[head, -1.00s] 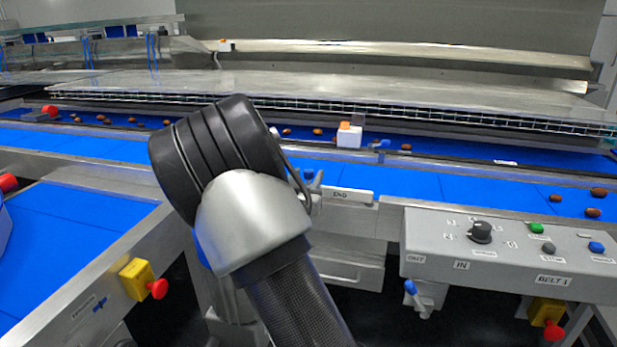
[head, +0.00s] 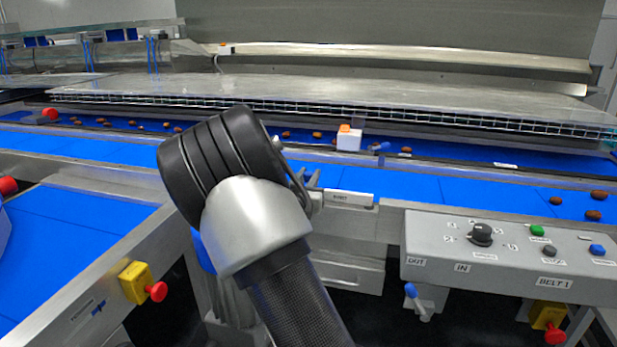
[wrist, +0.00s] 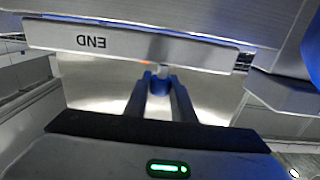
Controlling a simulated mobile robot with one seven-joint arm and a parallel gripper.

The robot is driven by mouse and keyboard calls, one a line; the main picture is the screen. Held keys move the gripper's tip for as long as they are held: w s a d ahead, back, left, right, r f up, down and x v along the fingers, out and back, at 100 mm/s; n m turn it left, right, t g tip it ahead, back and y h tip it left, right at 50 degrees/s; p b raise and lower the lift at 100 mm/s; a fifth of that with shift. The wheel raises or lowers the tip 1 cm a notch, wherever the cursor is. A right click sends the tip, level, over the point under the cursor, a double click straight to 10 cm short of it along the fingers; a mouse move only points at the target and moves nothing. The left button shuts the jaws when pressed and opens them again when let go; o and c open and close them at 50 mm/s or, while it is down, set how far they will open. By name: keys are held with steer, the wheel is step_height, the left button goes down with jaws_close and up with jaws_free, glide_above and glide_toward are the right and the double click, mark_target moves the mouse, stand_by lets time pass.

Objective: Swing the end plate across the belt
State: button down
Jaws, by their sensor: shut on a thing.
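The end plate (wrist: 130,45) is a pale metal bar marked END, upside down across the top of the wrist view. A blue knob (wrist: 159,86) shows just under it. My gripper (wrist: 160,80) is shut on this knob, one finger on each side. In the head view my wrist and forearm cover most of the gripper; grey fingers show at their right side, beside a pale labelled strip (head: 348,198) at the belt's near edge. Its label is too small to read surely. The blue belt (head: 420,185) runs behind it.
A grey control panel (head: 510,250) with a knob and buttons stands at right. Red stop buttons on yellow boxes (head: 134,282) (head: 546,313) sit low on both sides. A white block with an orange top (head: 349,140) and several dates (head: 594,215) lie across the belts.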

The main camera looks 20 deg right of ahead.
steer(key=shift+w, duration=0.1)
steer(key=shift+w+d+r+m+g+h+p, duration=0.15)
steer(key=shift+w+d+m+g+h+p, duration=0.3)
steer(key=shift+h+p, duration=0.2)
steer(key=w+d+m+g+h+p, duration=0.3)
steer(key=d+m+g, duration=0.1)
steer(key=shift+w+h+p, duration=0.3)
steer(key=shift+w+h, duration=0.05)
steer(key=shift+w, duration=0.05)
steer(key=shift+w+d+m+g+h, duration=0.3)
steer(key=shift+d+g, duration=0.15)
steer(key=shift+g, duration=0.15)
steer(key=shift+w+d+m+g+h, duration=0.15)
steer(key=shift+d+m+g+h, duration=0.15)
steer(key=shift+d+g, duration=0.2)
steer(key=c, duration=1.5)
jaws_free()
step_height(320, 180, up, 10)
steer(key=shift+f+p, duration=0.1)
steer(key=shift+p, duration=1.05)
